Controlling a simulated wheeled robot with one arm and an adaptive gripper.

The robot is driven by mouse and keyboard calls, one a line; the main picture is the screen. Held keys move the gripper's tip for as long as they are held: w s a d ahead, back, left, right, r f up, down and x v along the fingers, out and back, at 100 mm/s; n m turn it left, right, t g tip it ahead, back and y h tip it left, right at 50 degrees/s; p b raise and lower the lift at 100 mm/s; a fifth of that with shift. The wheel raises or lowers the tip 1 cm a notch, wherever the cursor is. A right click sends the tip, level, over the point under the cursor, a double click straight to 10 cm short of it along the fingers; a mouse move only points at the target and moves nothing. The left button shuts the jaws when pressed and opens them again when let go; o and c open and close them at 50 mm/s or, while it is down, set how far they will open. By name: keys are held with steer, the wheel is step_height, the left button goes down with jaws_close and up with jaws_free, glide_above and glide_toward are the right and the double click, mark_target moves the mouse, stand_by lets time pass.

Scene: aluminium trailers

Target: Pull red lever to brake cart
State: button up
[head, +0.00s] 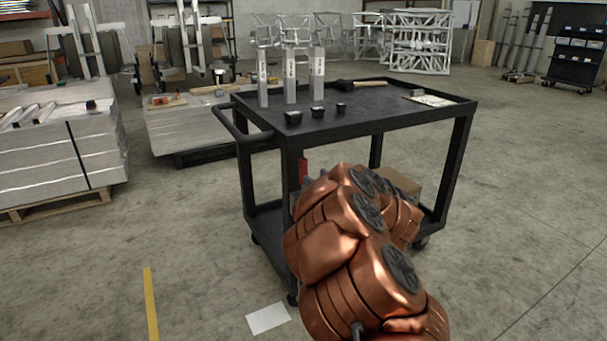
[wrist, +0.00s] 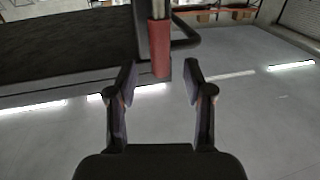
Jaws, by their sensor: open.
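The black cart (head: 350,112) stands in the middle of the head view. The red lever (head: 303,170) hangs upright by the cart's near corner leg, below the top shelf; my arm partly hides the area beside it. In the wrist view, the red lever (wrist: 160,48) points down along a dark post, with its lower end between and just beyond my open fingertips. My gripper (wrist: 160,80) is open, with one finger on each side of the lever's line, and no clear contact shows. In the head view, my gripper is mostly hidden by my copper-coloured arm.
On the cart top stand several metal bars (head: 289,77), small black blocks (head: 293,118), a hammer (head: 360,83) and a paper (head: 430,100). A cardboard box (head: 400,184) sits on the lower shelf. Stacked metal (head: 60,150) is at left. The floor at right is clear.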

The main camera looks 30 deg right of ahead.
mark_target(306, 172)
steer(key=shift+w+a+b, duration=0.2)
steer(key=shift+w+b, duration=0.2)
steer(key=shift+w, duration=1.25)
steer(key=shift+w+a+b, duration=0.15)
steer(key=shift+w+b, duration=0.25)
steer(key=shift+w, duration=1.25)
jaws_close()
